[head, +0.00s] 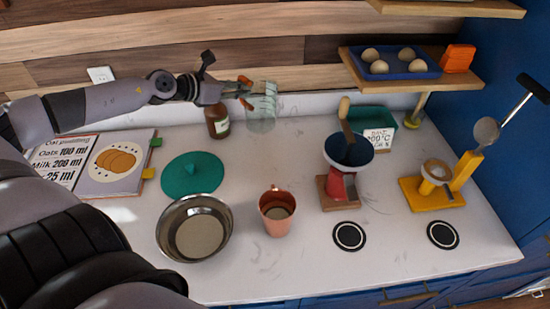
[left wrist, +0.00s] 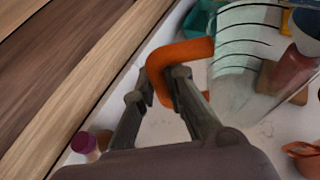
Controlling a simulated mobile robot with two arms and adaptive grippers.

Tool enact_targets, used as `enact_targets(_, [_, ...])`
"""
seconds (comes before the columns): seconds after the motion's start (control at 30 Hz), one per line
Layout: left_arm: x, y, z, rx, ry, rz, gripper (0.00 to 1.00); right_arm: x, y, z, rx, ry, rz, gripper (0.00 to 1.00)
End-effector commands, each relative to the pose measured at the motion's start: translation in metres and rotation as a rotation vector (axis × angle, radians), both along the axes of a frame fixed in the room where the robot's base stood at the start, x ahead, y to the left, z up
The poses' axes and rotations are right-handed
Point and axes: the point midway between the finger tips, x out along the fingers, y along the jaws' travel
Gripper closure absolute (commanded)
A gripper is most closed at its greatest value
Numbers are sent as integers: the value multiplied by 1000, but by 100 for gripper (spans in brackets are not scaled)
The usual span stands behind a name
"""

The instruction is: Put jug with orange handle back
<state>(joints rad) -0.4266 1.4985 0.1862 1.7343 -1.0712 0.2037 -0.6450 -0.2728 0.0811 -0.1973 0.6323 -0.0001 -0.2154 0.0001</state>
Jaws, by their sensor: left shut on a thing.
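The clear jug (head: 262,112) with dark measuring lines and an orange handle is at the back of the counter, near the wall. My left gripper (head: 243,89) is shut on its orange handle. In the left wrist view the orange handle (left wrist: 178,52) loops between the fingers of the left gripper (left wrist: 160,84), and the clear jug body (left wrist: 240,50) is to the right. The jug looks roughly upright in the head view. I cannot tell whether its base touches the counter. My right gripper is not in view.
A brown bottle (head: 217,122) stands just left of the jug. A teal lid (head: 192,174), steel bowl (head: 172,240), copper cup (head: 277,222), red grinder (head: 342,182) and yellow device (head: 430,195) occupy the counter (head: 290,160). A shelf (head: 390,82) holds a blue tray (head: 392,68).

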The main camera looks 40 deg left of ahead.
Motion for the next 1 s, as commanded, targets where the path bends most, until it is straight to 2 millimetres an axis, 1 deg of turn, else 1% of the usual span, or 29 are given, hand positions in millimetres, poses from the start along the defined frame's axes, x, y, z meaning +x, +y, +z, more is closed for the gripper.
enact_targets(0.03, [0,0,0,-1,0,2,100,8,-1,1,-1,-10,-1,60])
enact_targets(0.1, [0,0,0,-1,0,2,100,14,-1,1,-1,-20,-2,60])
enact_targets(0.17, [0,0,0,-1,0,2,100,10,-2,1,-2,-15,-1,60])
enact_targets(0.27, [0,0,0,-1,-1,0,100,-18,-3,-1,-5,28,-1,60])
enact_targets(0.3, [0,0,0,-1,-1,0,100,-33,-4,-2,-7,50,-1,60])
enact_targets(0.4, [0,0,-1,-1,-1,0,100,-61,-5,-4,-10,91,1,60])
enact_targets(0.47, [0,0,-7,-2,1,1,100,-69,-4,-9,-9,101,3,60])
enact_targets(0.5, [0,0,-13,-2,1,1,100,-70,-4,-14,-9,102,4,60])
enact_targets(0.57, [0,0,-24,-1,-1,0,100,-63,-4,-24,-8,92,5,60])
enact_targets(0.67, [0,0,-47,-2,-2,2,100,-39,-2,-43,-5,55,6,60])
enact_targets(0.7, [0,0,-56,-2,-3,2,100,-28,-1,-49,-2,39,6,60])
enact_targets(0.77, [-1,0,-69,-2,-4,0,100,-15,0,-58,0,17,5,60])
enact_targets(0.8, [-1,0,-74,-5,-5,3,100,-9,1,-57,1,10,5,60])
enact_targets(0.9, [-1,0,-95,-8,-4,3,100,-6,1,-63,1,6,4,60])
enact_targets(0.97, [-1,0,-107,-9,-5,5,100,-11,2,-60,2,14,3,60])
enact_targets(1.0, [-1,-1,-117,-10,-3,3,100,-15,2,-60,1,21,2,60])
